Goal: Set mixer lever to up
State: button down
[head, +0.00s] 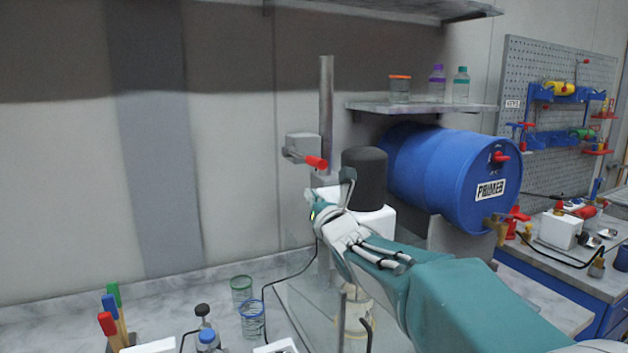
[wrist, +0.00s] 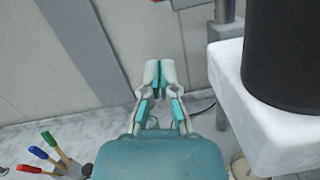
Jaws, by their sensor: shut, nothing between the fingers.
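The mixer lever (head: 316,162) has a red grip. It sticks out from a grey box (head: 303,147) by an upright metal post (head: 326,110) and lies near level, tilted slightly down. The mixer's dark cylinder (head: 364,180) and white body (head: 376,218) are right of it. My gripper (head: 310,196) is below the red grip in the head view, apart from it in the picture. In the wrist view my gripper (wrist: 159,74) has its fingertips together and empty. A small red piece, likely the lever, shows at the top edge there.
The mixer's white body (wrist: 245,120) is close on the right in the wrist view. A blue drum (head: 430,175) and a shelf (head: 425,107) with jars are to the right. Brushes (head: 113,315) and small jars stand low left. The wall area left of the lever is free.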

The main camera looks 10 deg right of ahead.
jog(key=shift+d+r, duration=0.35)
jog(key=shift+r, duration=0.55)
jog(key=shift+d+r, duration=0.3)
jog(key=shift+r, duration=0.6)
jog(key=shift+a+r, duration=0.15)
